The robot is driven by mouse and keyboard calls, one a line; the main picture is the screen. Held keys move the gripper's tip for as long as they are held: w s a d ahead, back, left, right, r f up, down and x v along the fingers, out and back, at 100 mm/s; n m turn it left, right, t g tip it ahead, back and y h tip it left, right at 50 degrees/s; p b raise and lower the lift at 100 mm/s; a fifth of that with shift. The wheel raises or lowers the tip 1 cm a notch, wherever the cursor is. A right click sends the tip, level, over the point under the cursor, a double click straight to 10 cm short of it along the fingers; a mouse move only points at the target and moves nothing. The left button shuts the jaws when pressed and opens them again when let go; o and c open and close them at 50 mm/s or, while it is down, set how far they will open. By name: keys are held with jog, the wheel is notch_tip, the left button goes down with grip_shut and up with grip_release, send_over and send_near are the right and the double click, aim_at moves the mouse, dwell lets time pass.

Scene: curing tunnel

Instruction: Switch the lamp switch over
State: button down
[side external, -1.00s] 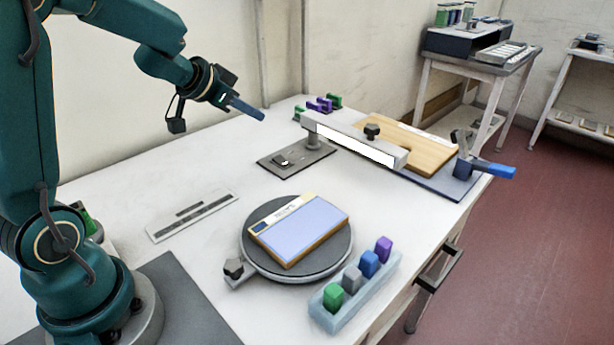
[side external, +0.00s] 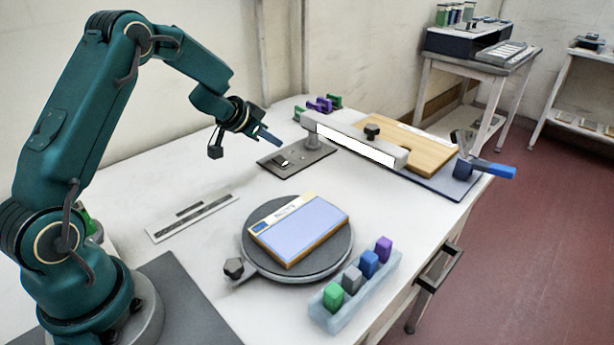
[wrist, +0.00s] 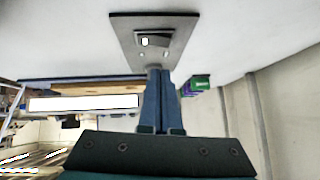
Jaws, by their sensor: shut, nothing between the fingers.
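The lamp switch (side external: 282,161) is a small dark rocker with a pale patch, on a dark grey plate (side external: 312,160) at the foot of the lamp post. It also shows in the wrist view (wrist: 155,41), beyond the fingertips. The lamp (side external: 355,145) is a grey bar with a bright white face, reaching right from the post. My gripper (side external: 279,142) is shut and empty, just above and behind the switch in the side view. In the wrist view the closed blue fingers (wrist: 154,72) point towards the plate. I cannot tell whether they touch anything.
A round turntable (side external: 255,262) carries a blue-faced block (side external: 305,232). A pale rack (side external: 326,318) with several coloured pieces stands at the front. A wooden board (side external: 430,150) and a blue-handled clamp (side external: 490,168) are at the right. The table between switch and turntable is clear.

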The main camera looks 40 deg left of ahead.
aim_at(281, 157)
jog(key=shift+a+f, duration=0.15)
jog(key=shift+f, duration=0.75)
jog(key=shift+a+f, duration=0.1)
jog(key=shift+f, duration=0.8)
